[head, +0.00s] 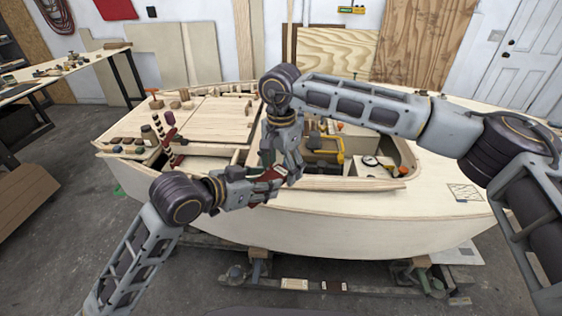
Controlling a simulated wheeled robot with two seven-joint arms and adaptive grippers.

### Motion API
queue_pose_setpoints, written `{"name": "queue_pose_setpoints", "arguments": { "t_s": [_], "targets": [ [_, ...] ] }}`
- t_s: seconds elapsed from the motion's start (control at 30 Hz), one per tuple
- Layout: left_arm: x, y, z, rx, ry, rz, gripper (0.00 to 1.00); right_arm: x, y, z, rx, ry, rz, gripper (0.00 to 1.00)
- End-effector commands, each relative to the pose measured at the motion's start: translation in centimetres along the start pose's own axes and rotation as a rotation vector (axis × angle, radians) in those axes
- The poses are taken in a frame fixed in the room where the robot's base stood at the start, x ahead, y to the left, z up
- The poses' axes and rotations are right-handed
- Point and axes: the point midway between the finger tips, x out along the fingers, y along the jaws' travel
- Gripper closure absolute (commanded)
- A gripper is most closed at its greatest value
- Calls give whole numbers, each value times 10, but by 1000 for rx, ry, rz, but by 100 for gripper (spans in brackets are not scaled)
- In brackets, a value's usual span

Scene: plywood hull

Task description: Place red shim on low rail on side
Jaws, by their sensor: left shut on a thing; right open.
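My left gripper (273,184) comes in from the lower left and is shut on a dark red piece, which looks like the red shim (270,174). It holds it above the near edge of the plywood hull (330,222); the fingers hide part of the piece. My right gripper (288,168) points down from above, open, right beside the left gripper. The two overlap in the view, and I cannot tell whether they touch. A low rail (313,291) runs along the floor below the hull's near side. A pale block (294,284) and small dark red pieces (333,286) lie there.
Several bottles, tools and small blocks crowd the hull's left deck (140,150). A yellow clamp-like tool (340,150) and a round gauge (370,161) sit in the open cockpit. Wooden supports (259,262) stand under the hull. A workbench (65,70) is at far left.

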Motion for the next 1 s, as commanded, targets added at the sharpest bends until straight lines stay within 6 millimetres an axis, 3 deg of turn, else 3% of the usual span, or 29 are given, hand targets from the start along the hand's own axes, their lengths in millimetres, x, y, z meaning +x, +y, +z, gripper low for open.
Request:
{"name": "queue_pose_setpoints", "arguments": {
  "t_s": [0.3,0.67,0.7,0.9,1.0],
  "targets": [
    [0,0,0,0,1,0,76,1,0,0,0,0,0,27],
    [0,0,0,0,1,0,76,1,0,0,1,0,0,73],
    [0,0,0,0,1,0,50,1,0,0,1,0,0,76],
    [0,0,0,0,0,0,26,1,0,0,1,0,0,76],
    [0,0,0,0,0,0,26,1,0,0,1,0,0,76]
  ]
}}
